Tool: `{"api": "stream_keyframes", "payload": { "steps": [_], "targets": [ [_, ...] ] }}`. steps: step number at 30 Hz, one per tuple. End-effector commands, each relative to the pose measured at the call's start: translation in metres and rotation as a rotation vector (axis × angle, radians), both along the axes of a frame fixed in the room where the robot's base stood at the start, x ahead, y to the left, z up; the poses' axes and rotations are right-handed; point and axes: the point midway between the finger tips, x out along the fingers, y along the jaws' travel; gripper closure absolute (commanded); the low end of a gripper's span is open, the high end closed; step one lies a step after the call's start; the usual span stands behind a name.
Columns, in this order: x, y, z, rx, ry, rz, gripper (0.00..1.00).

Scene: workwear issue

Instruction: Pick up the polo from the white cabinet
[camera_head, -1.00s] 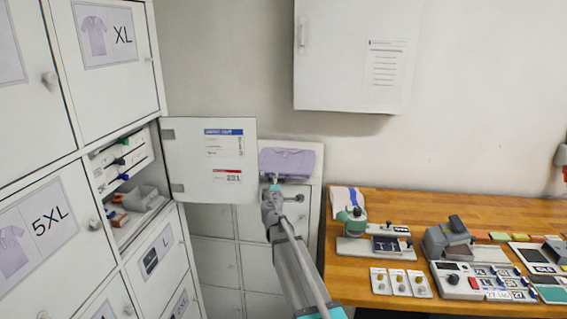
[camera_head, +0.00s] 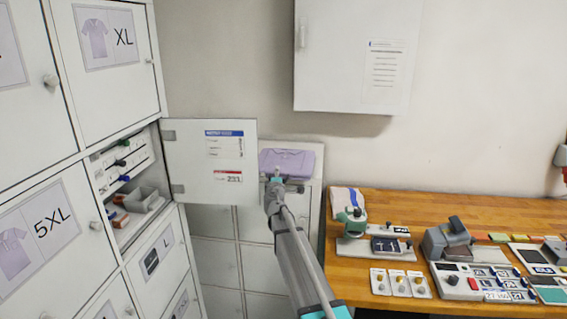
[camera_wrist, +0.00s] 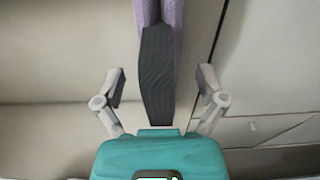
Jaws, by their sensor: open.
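The folded lavender polo (camera_head: 287,160) lies on top of the low white cabinet (camera_head: 314,205) against the back wall. My gripper (camera_head: 278,181) is at the polo's front edge, partly covering it in the head view. In the wrist view the jaws of my gripper (camera_wrist: 162,80) are open, one finger on each side of a narrow strip. The strip is the lavender polo (camera_wrist: 170,18) at its far end, and a dark grey piece nearer the palm. I see gaps between the strip and both fingers.
An open locker door (camera_head: 210,160) stands just left of the polo. Above to the right hangs a white wall cabinet (camera_head: 345,60).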

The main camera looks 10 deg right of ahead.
Motion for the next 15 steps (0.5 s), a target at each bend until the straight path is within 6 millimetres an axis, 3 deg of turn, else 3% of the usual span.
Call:
{"api": "stream_keyframes", "payload": {
  "steps": [4, 15],
  "targets": [
    [0.0101, -0.0021, -0.0004, 0.0, 0.0, 0.0, 0.1],
    [0.0098, -0.0027, -0.0004, 0.0, 0.0, 0.0, 0.1]
  ]
}}
